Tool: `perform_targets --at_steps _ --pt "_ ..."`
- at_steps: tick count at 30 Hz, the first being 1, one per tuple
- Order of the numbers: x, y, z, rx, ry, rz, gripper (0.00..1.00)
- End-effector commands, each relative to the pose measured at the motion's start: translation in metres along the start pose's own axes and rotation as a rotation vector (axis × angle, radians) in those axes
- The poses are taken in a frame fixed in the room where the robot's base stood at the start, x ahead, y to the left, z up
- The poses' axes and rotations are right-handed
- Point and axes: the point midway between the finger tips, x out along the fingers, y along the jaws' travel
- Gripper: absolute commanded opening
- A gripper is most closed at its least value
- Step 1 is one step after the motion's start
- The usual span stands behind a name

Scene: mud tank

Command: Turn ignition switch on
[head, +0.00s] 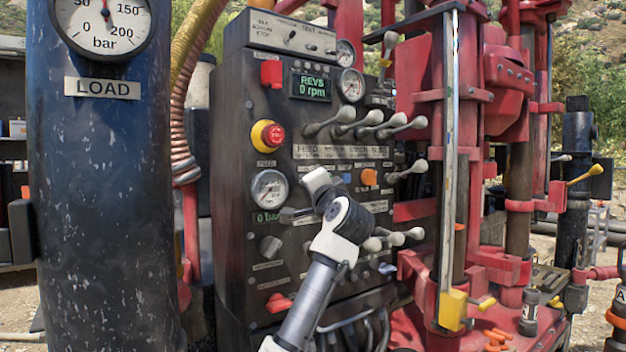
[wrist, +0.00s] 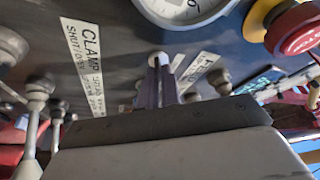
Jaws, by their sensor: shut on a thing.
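My gripper (head: 287,215) reaches up to the black control panel (head: 232,150), just right of and below a round pressure gauge. In the wrist view, the dark fingers of my gripper (wrist: 160,75) are close together and shut on a small pale control (wrist: 157,59) on the panel. I take this for the ignition switch; no readable label confirms it, and the fingers hide most of it. The REVS display (head: 310,87) reads 0 rpm.
A yellow-ringed red stop button (head: 268,135) and the gauge (head: 269,190) sit above my gripper. Several ball-ended levers (head: 365,125) project from the panel to the right. A dark blue cylinder (head: 100,200) stands left; red rig machinery (head: 500,100) stands right.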

Motion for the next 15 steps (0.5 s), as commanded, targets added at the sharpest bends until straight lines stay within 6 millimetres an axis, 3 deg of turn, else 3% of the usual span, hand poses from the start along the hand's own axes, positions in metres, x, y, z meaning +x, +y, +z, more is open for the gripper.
perform_targets --at_steps 15 --pt "-0.0001 0.0011 0.0009 0.05 -0.003 0.022 0.0"
